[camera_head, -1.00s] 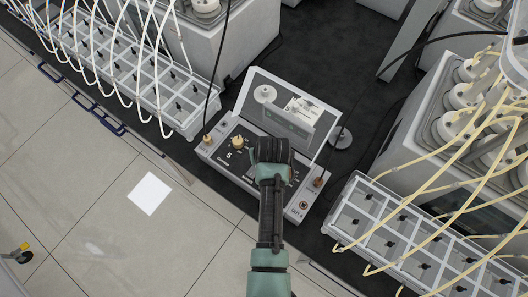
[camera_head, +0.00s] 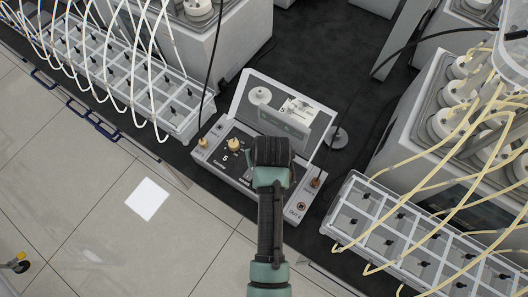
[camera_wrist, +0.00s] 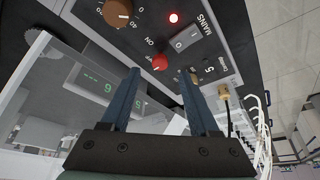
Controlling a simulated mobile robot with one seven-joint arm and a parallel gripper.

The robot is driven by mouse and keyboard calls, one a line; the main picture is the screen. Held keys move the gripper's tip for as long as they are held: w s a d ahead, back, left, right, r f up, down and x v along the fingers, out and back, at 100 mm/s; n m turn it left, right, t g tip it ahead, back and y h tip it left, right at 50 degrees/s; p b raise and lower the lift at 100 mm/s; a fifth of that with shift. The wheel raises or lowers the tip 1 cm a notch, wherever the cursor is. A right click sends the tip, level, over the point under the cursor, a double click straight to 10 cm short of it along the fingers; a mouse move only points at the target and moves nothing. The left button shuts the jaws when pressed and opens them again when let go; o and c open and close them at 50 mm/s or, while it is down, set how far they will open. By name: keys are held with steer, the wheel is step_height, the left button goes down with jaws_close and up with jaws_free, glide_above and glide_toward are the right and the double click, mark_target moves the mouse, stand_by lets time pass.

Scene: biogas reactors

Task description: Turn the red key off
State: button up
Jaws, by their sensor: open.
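The red key (camera_wrist: 160,62) is a small red knob on the dark panel of the control box (camera_head: 208,154), beside the word ON in the wrist view. My gripper (camera_wrist: 160,72) is open, with one blue finger on each side of the key's position in the picture. Nothing is held, and I cannot tell whether the fingers touch the panel.
A mains switch (camera_wrist: 187,38), a lit red lamp (camera_wrist: 173,17) and a brown knob (camera_wrist: 118,12) are near the key. The box's clear raised cover (camera_wrist: 95,75) is close to the left finger. A cable (camera_head: 208,80) rises from the box's left. Racks with tubes (camera_head: 395,240) flank the box.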

steer(key=b+v, duration=0.1)
steer(key=v, duration=0.7)
steer(key=shift+r, duration=0.35)
steer(key=shift+s, duration=0.1)
